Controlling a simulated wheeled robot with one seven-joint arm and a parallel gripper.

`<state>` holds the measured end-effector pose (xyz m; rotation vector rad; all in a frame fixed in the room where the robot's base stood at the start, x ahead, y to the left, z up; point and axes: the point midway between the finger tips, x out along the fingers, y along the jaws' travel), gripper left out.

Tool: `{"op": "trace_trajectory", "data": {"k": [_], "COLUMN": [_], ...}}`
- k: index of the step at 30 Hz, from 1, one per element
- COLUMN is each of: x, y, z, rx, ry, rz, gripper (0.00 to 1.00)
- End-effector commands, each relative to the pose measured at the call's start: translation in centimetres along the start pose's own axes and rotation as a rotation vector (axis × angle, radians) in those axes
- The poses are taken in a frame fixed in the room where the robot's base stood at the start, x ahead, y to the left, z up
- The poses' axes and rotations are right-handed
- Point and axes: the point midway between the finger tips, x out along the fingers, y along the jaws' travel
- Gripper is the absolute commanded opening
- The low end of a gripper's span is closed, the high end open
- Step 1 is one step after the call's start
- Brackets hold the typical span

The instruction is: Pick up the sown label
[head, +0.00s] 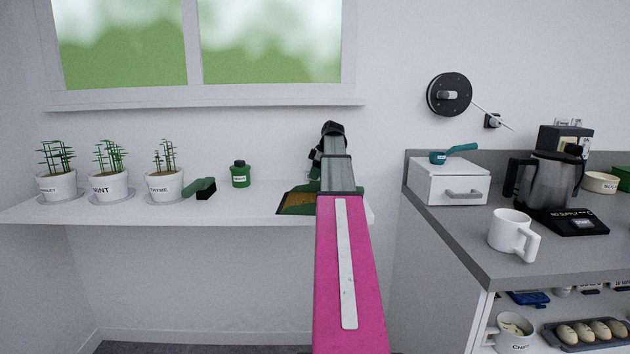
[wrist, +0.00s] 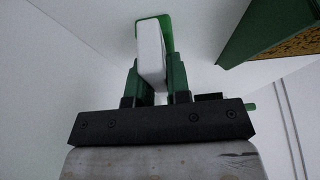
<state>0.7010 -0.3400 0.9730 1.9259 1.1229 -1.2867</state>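My gripper (wrist: 152,75) shows in the wrist view with a green finger on each side of a small white piece with a green edge, which I take to be the sown label (wrist: 151,48). Both fingers appear to touch it. No writing on it can be read. In the head view my pink arm reaches over the right end of the white shelf (head: 240,210), and hides the gripper's tips and most of what is there. A green tray with a brown fill (head: 297,202) sits beside the arm; its corner shows in the wrist view (wrist: 268,35).
A green bottle (head: 240,176), a green block-like tool (head: 200,187) and potted herbs (head: 163,186) stand left on the shelf. A grey counter (head: 465,228) at right holds a white drawer box (head: 449,182), a mug (head: 510,232) and a kettle (head: 551,183). The window ledge is above the shelf.

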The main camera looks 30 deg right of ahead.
Motion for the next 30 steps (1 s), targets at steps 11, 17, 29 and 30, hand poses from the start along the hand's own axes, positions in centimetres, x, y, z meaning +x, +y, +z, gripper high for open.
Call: {"op": "trace_trajectory", "data": {"k": [11,17,29,30], "x": [-0.1,-0.9,-4.7,-4.9], "y": [0.0,0.1,-2.5,-3.0], "z": [0.0,-0.3,-5.8,-6.6], "rx": [0.0,0.0,-0.004,-0.003], "ry": [0.0,0.0,0.0,0.0], "rz": [0.0,0.001,0.0,0.0], "gripper": [0.0,0.0,0.0,0.0]}}
